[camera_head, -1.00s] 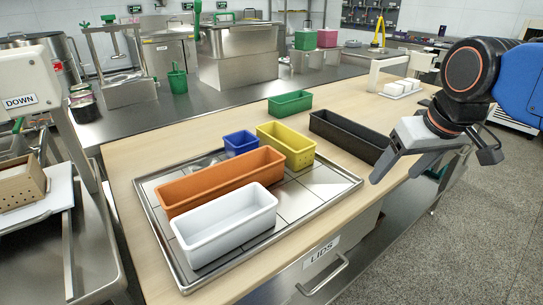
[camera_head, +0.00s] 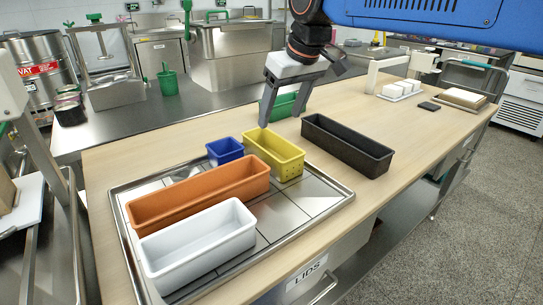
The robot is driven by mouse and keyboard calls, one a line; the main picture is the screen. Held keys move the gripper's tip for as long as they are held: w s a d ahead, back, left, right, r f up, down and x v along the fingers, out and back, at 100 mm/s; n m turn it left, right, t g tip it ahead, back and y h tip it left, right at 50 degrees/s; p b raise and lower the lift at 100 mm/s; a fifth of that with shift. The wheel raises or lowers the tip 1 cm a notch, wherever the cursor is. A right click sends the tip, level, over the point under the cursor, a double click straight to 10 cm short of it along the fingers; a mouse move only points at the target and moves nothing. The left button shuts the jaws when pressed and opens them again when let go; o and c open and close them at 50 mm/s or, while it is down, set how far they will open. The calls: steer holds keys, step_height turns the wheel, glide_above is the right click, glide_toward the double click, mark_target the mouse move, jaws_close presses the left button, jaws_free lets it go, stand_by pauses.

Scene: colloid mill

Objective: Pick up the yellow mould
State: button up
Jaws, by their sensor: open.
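The yellow mould (camera_head: 273,156) is an open rectangular box at the back right part of the steel tray (camera_head: 318,197), with small holes in its near end. My gripper (camera_head: 279,118) points down with its two fingers apart. In the picture its fingertips appear just above the far end of the yellow mould, in front of the green mould (camera_head: 287,106). Nothing is between the fingers that I can make out. I cannot tell the exact height of the fingers over the mould.
A blue mould (camera_head: 225,150) stands left of the yellow one. An orange mould (camera_head: 198,193) and a white mould (camera_head: 198,246) stand nearer on the tray. A long black mould (camera_head: 346,145) stands on the wooden table to the right. The table's right front is clear.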

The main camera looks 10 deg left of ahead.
glide_toward(272, 148)
steer(key=s, duration=0.2)
steer(key=s+f, duration=0.1)
steer(key=s, duration=0.1)
steer(key=shift+s+a, duration=0.1)
steer(key=shift+a, duration=0.25)
steer(key=shift+x, duration=2.55)
steer(key=shift+d, duration=0.2)
steer(key=c, duration=1)
